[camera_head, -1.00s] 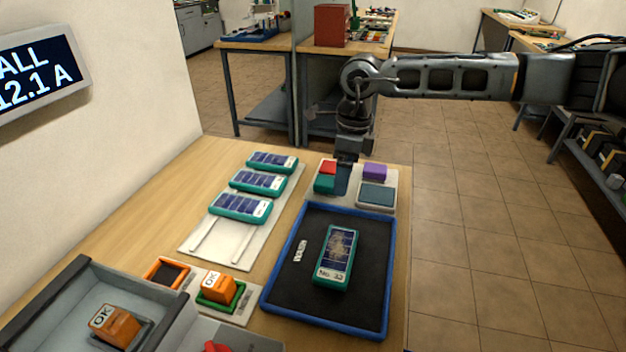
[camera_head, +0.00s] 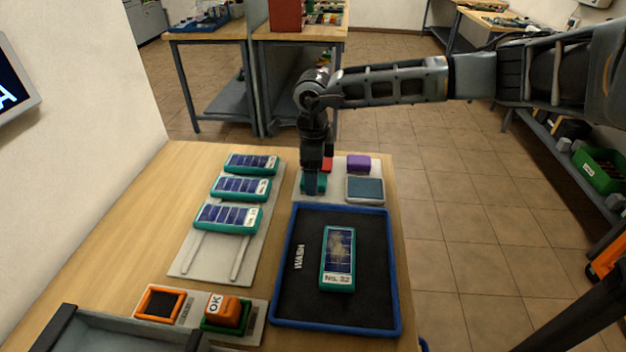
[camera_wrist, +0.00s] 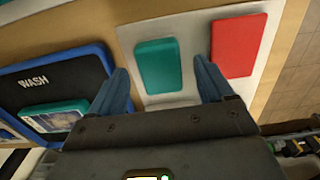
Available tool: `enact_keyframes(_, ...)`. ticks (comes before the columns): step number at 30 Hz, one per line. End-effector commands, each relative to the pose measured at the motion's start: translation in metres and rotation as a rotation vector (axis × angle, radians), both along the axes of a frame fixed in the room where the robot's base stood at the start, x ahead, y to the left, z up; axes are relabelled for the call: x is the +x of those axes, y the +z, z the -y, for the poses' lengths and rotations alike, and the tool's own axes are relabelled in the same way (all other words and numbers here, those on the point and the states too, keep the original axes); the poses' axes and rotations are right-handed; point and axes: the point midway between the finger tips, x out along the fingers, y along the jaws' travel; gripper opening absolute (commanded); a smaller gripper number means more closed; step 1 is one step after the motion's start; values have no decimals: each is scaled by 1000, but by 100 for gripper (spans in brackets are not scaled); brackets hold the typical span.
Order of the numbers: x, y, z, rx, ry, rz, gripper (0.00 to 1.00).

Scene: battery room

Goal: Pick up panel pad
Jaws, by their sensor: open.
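A teal pad (camera_head: 313,184) lies on a pale board (camera_head: 334,194) behind the wash tray; no label on it is readable, so I cannot confirm it is the panel pad. My gripper (camera_head: 311,191) points down over it and partly hides it. In the wrist view, the teal pad (camera_wrist: 158,66) lies flat between the open fingers of my gripper (camera_wrist: 161,66), with a gap on each side. I cannot tell how far down the fingertips reach. A red pad (camera_wrist: 238,45) lies beside the teal one.
The board also bears a purple block (camera_head: 358,163) and a grey-blue pad (camera_head: 365,188). Several panels (camera_head: 240,188) stand on a rack at left. An orange OK block (camera_head: 229,309) sits in front.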

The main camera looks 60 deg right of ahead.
Motion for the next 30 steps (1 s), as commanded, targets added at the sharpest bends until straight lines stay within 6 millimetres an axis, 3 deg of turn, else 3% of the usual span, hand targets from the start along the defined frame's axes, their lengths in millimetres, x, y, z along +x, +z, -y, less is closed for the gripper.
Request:
enact_keyframes(4, 0, -15, 0, 0, 0, 1, 81)
enact_keyframes(12, 0, -18, 1, -2, 1, 2, 81)
enact_keyframes(30, 0, -18, 0, -1, 1, 1, 24)
